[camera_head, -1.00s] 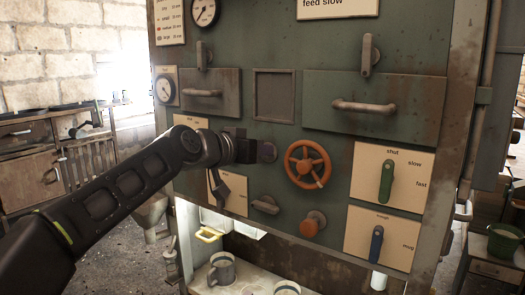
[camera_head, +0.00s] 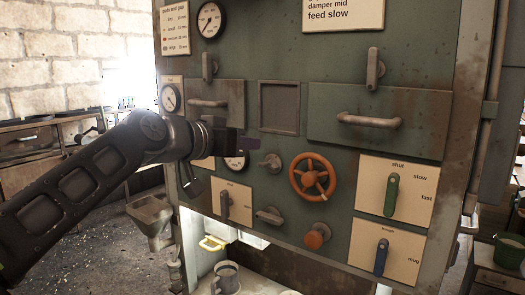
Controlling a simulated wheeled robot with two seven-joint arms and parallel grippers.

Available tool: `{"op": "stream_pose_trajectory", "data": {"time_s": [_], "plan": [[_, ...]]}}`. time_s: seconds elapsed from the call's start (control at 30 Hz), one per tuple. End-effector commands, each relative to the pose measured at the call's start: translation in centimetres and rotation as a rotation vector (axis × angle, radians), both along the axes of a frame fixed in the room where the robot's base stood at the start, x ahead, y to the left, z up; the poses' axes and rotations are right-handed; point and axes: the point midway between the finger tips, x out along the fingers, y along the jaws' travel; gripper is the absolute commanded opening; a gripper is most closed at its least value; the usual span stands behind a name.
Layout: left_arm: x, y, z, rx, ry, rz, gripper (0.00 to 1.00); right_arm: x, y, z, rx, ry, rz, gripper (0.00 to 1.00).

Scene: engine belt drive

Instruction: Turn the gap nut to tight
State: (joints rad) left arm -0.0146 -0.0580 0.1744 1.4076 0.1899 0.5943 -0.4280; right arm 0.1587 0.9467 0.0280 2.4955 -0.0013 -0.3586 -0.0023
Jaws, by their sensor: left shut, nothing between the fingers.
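No label reading gap nut can be made out. A small grey round knob (camera_head: 272,163) sticks out of the green panel, left of the orange handwheel (camera_head: 313,177); it may be the gap nut, but I cannot tell. Its turned position is unclear. My left gripper (camera_head: 238,146) is shut and empty, in front of the panel just up and left of this knob, with a visible gap between them. A round dial (camera_head: 236,161) is partly hidden beneath the gripper. My right gripper is not in view.
Close by are a grey handle (camera_head: 269,216), an orange knob (camera_head: 316,236), a green lever (camera_head: 391,194) and a blue lever (camera_head: 381,257). Drawer handles (camera_head: 368,119) jut out above. A metal funnel (camera_head: 152,217) stands lower left. A mug (camera_head: 226,277) sits below the panel.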

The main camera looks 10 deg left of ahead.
Motion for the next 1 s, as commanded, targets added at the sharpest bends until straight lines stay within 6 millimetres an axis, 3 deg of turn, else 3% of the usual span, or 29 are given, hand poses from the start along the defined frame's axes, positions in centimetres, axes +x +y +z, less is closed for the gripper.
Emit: {"op": "stream_pose_trajectory", "data": {"time_s": [0.23, 0.87, 1.0], "plan": [[-2.3, 0.9, 0.6, 0.0, 0.0, -0.001, 0.0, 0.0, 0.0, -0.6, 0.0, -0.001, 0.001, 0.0], [-2.4, 0.9, 0.6, 0.0, 0.001, -0.001, 0.0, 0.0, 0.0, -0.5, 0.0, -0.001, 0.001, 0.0], [-1.8, 0.8, -0.3, -0.002, 0.016, 0.001, 0.0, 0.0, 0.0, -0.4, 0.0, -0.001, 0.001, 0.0]]}}
